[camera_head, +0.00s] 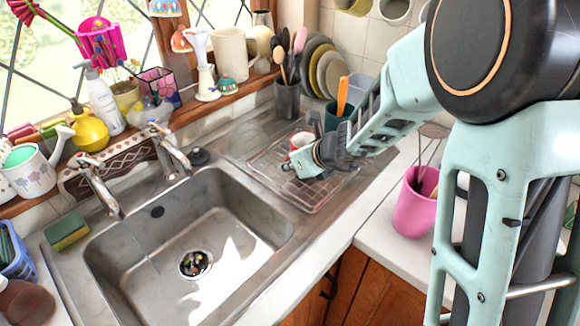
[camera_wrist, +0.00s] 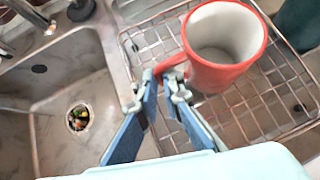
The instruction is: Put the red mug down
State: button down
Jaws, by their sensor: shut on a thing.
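The red mug (camera_wrist: 222,60) has a pale inside and stands about upright over the wire dish rack (camera_wrist: 275,119) in the wrist view. I cannot tell whether its base touches the wires. My gripper (camera_wrist: 164,82) is shut on the mug's handle, at the mug's left side. In the head view the mug (camera_head: 301,141) is partly hidden behind my gripper (camera_head: 291,168), above the rack (camera_head: 309,192) on the draining board right of the sink.
The steel sink (camera_head: 180,235) lies left of the rack. A utensil holder (camera_head: 287,98) and a row of plates (camera_head: 327,72) stand behind the rack. A pink cup (camera_head: 414,205) stands on the white counter at the right. The rack's front part is bare.

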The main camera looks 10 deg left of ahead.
jog(key=shift+f, duration=0.1)
jog(key=c, duration=2.5)
grip_release()
jog(key=shift+f, duration=0.1)
jog(key=o, duration=0.4)
jog(key=shift+r, duration=0.2)
jog(key=p+v, duration=0.3)
jog(key=v, duration=0.9)
jog(key=shift+d, duration=0.1)
